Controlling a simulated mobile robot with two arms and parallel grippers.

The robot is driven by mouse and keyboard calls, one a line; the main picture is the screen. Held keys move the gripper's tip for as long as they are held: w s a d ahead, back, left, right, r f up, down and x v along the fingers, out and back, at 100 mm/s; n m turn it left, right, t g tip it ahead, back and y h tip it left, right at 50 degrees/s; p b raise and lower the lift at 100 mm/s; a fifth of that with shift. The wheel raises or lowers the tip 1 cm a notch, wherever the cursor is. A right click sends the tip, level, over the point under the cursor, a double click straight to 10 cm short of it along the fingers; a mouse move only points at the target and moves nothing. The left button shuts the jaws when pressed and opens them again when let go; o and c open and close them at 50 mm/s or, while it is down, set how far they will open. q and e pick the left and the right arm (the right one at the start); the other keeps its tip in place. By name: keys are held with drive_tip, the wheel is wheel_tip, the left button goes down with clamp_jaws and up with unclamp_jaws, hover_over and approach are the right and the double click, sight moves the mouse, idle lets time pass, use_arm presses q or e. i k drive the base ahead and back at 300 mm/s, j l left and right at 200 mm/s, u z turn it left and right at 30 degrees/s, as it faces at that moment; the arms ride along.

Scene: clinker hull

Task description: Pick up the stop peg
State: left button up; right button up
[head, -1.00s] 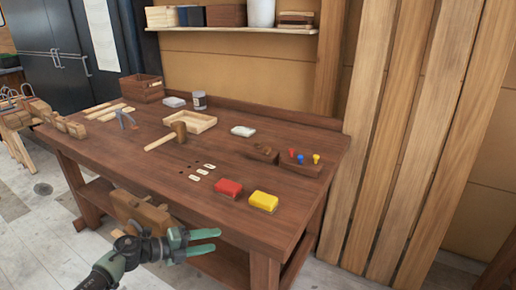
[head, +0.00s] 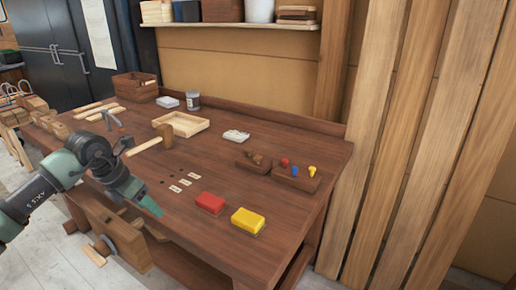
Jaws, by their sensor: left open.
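A small wooden rack (head: 297,182) stands at the right end of the workbench. In it stand a red peg (head: 284,162), a blue peg (head: 295,171) and a yellow peg (head: 312,170); I cannot tell from their look which is the stop peg. Dark holes with several pale labels (head: 180,182) beside them lie in the bench top. My left gripper (head: 150,206) is open and empty over the front left edge of the bench, well left of the rack. My right gripper is not in view.
A red block (head: 210,203) and a yellow block (head: 248,221) lie near the front edge. A mallet (head: 164,133), a shallow wooden tray (head: 180,124), a white item (head: 236,136) and a brown wooden piece (head: 254,161) lie farther back. The bench between labels and rack is clear.

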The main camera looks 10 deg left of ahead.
sight(248, 150)
drive_tip(key=i+l, duration=0.3)
drive_tip(key=i, duration=0.15)
drive_tip(key=i+l, duration=0.3)
drive_tip(key=i, duration=0.2)
drive_tip(key=i+l, duration=0.3)
drive_tip(key=i, duration=0.15)
